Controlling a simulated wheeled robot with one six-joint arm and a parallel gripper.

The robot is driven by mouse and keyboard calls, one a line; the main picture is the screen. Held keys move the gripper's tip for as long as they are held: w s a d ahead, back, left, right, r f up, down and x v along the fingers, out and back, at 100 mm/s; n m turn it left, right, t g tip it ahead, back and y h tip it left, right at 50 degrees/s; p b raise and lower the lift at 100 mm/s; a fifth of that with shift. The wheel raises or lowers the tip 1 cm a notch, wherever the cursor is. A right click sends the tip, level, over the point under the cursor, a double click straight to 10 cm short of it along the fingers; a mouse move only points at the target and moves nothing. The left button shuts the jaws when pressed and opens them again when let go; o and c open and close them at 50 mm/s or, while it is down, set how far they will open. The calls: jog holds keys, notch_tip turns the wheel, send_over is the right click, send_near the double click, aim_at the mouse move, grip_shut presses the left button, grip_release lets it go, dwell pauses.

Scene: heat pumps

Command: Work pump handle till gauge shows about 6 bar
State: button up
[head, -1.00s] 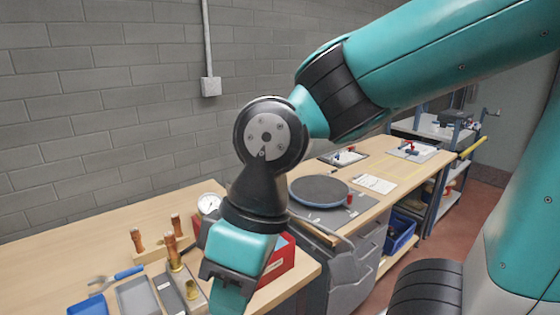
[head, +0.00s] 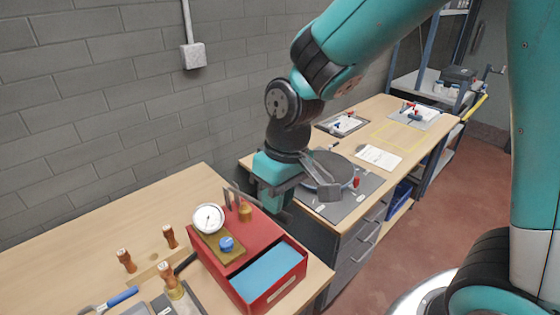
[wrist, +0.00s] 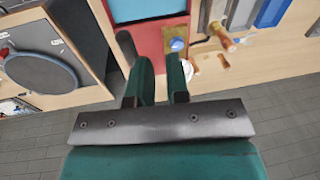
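The red pump box (head: 240,280) stands near the bench's right front corner; its red wall also shows in the wrist view (wrist: 151,42). The white round gauge (head: 208,218) sits on top; its needle is too small to read. Beside it are a blue knob (head: 226,243), a brass fitting (head: 245,212) and a dark upright bracket (head: 230,198). I cannot clearly make out the pump handle. My gripper (head: 275,204) is at the box's far right side. In the wrist view, my gripper (wrist: 159,80) has its fingers apart, with nothing visible between them.
A second bench behind my gripper carries a round grey plate (head: 335,172) and a white sheet (head: 378,157). The bench's left stretch is clear.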

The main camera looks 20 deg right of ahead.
jog(key=shift+m+h, duration=0.4)
jog(key=shift+h, duration=0.4)
jog(key=w+p, duration=0.1)
jog(key=w+d+f, duration=0.1)
jog(key=w, duration=0.1)
jog(key=w+d+f+p, duration=0.1)
jog(key=shift+w+d+f+p, duration=0.15)
jog(key=shift+w+f+p, duration=0.05)
jog(key=shift+w+p, duration=0.2)
notch_tip(320, 180, down, 5)
jog(key=b, duration=0.4)
jog(key=shift+w+d, duration=0.1)
jog(key=shift+d, duration=0.05)
jog(key=shift+f, duration=0.1)
notch_tip(320, 180, down, 6)
jog(key=b, duration=0.4)
jog(key=shift+b, duration=0.3)
jog(key=shift+f+b, duration=0.5)
jog(key=shift+f, duration=0.25)
notch_tip(320, 180, up, 12)
jog(key=p, duration=1)
jog(key=shift+r, duration=0.2)
jog(key=shift+f, duration=0.15)
